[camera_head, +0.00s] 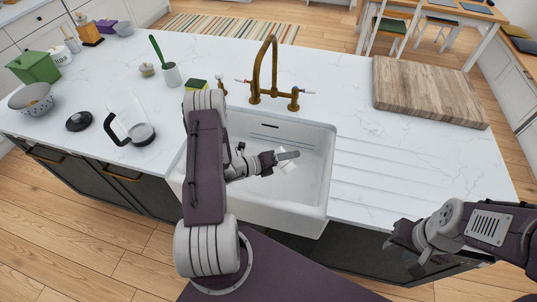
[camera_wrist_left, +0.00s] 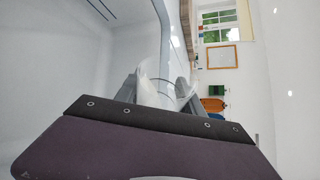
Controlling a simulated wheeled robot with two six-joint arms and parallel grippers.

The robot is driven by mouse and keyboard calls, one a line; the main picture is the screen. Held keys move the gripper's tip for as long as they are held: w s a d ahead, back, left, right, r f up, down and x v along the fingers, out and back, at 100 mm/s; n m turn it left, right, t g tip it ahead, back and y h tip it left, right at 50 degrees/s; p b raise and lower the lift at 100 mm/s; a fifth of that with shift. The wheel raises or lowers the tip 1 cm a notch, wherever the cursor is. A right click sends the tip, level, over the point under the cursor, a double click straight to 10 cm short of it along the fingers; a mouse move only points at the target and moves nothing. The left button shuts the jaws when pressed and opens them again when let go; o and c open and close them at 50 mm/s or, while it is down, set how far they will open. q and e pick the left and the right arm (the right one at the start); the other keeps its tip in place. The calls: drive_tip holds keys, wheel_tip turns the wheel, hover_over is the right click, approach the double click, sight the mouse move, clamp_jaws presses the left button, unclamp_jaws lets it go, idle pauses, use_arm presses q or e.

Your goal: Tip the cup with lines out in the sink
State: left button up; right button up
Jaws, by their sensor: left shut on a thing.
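The white sink (camera_head: 318,185) is set in the counter's front edge, and its wall fills the left of the left wrist view (camera_wrist_left: 125,40). My left gripper (camera_head: 284,160) reaches over the basin and is shut on a white cup (camera_head: 288,167). In the left wrist view the cup (camera_wrist_left: 155,88) sits between the two fingers, with a thin dark line on its side. The gripper and the sink's white hide much of the cup, so its tilt and contents are unclear. My right gripper (camera_head: 403,254) hangs by the counter front, apart from the sink; its fingers are hard to make out.
A brass faucet (camera_head: 264,70) stands behind the sink, with a sponge (camera_head: 196,85) to its left. A wooden board (camera_head: 428,92) lies right. Counter between board and sink is clear.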

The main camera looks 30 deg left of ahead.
use_arm(q)
drive_tip(key=shift+r+n+h, duration=0.35)
drive_tip(key=shift+n+h, duration=0.05)
drive_tip(key=shift+n, duration=0.2)
idle(0.5)
drive_tip(key=shift+w+a+r+n+h, duration=0.2)
drive_tip(key=shift+a+r+n+h, duration=0.25)
drive_tip(key=shift+a+n, duration=0.25)
idle(0.7)
drive_tip(key=shift+a+r+n+t+h, duration=0.1)
drive_tip(key=shift+r+n+t+h, duration=0.25)
drive_tip(key=shift+n, duration=0.45)
idle(0.8)
